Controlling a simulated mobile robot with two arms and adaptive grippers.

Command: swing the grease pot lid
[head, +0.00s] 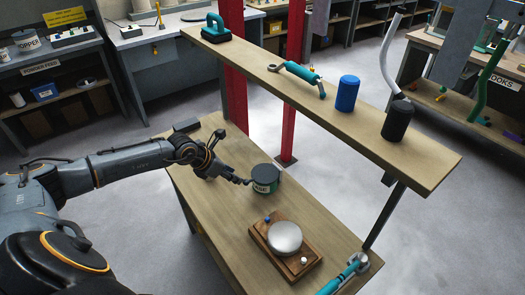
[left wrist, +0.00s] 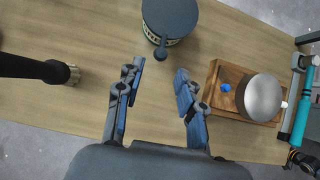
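The grease pot (head: 266,181) is a short dark green tin with a pale label, standing on the wooden bench. Its dark lid (head: 265,170) lies flat over the top. In the left wrist view the lid (left wrist: 170,16) has a small round-ended tab (left wrist: 161,50) pointing toward my gripper. My left gripper (head: 245,182) is just left of the pot in the head view. In the left wrist view my left gripper (left wrist: 158,73) is open, with nothing between its fingers; the tab is just ahead of the gap, seemingly apart from both fingertips. My right gripper is out of view.
A wooden block with a silver dome (head: 285,238) stands nearer on the bench (head: 215,185). A teal tool (head: 342,276) lies at the bench's near right. A raised shelf (head: 430,164) behind carries blue (head: 347,94) and black (head: 397,121) cylinders. Bare bench surrounds the pot.

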